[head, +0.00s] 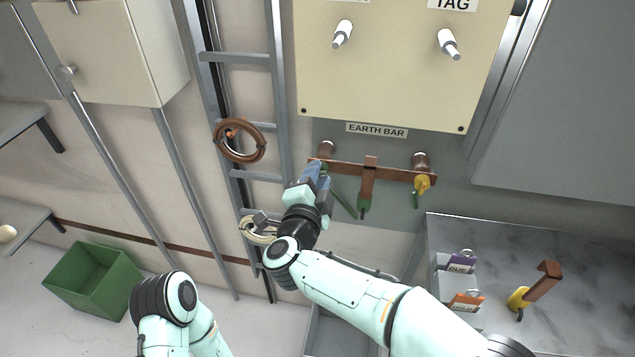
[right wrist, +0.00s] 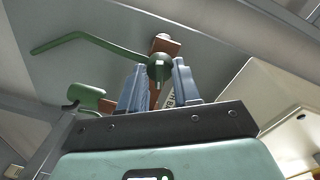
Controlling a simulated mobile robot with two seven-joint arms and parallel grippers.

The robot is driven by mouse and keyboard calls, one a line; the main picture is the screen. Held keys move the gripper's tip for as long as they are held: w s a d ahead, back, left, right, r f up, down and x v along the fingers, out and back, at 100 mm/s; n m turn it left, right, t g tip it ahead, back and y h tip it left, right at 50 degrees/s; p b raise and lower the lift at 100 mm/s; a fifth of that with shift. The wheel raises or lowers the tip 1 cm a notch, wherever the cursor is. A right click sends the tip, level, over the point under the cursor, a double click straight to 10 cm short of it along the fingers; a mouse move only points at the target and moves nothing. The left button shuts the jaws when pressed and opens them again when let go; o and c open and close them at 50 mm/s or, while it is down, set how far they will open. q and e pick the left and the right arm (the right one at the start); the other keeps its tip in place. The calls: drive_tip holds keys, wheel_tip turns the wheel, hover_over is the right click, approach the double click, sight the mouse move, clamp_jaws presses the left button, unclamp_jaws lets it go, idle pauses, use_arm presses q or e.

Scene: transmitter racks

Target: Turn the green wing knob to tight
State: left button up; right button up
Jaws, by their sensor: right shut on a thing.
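The green wing knob (right wrist: 159,67) is at the left end of the brown earth bar (head: 395,172). In the right wrist view it sits between the two blue fingers of my right gripper (right wrist: 160,86), which is shut on it. A long, bent green arm (right wrist: 85,38) reaches out from the knob. In the head view my right gripper (head: 317,171) covers most of the knob, and a green arm (head: 343,203) slants down to the right from it. My left arm shows at the lower left, but its gripper is out of view.
A brown strap with a green handle (head: 364,206) hangs mid-bar. A yellow knob (head: 422,184) is at the right end. A cream panel (head: 400,85) stands above. A ladder (head: 236,57) with a brown coil (head: 219,148) is left. A marbled bench (head: 570,250) holds tags and a yellow-handled tool.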

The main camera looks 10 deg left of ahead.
use_arm(q)
drive_tip(key=w+a+f+t+y+b, duration=0.1)
drive_tip(key=w+a+f+t+b, duration=0.1)
drive_tip(key=w+a+f+b, duration=0.25)
drive_tip(key=shift+n+g, duration=0.4)
drive_tip(key=shift+g, duration=0.3)
drive_tip(key=shift+s+d+f+b, duration=0.15)
drive_tip(key=shift+s+f+b, duration=0.3)
drive_tip(key=shift+f, duration=0.55)
drive_tip(key=shift+s+d+f+b, duration=0.15)
drive_tip(key=shift+s+f+b, duration=0.1)
drive_tip(key=shift+s+f, duration=0.55)
use_arm(e)
drive_tip(key=shift+f+m+y, duration=0.1)
drive_tip(key=shift+m+y, duration=0.4)
drive_tip(key=shift+m, duration=3.9)
use_arm(q)
drive_tip(key=shift+w+f, duration=0.15)
drive_tip(key=shift+w, duration=0.05)
use_arm(e)
drive_tip(key=o, duration=1)
drive_tip(key=shift+o, duration=0.2)
drive_tip(key=shift+d, duration=0.1)
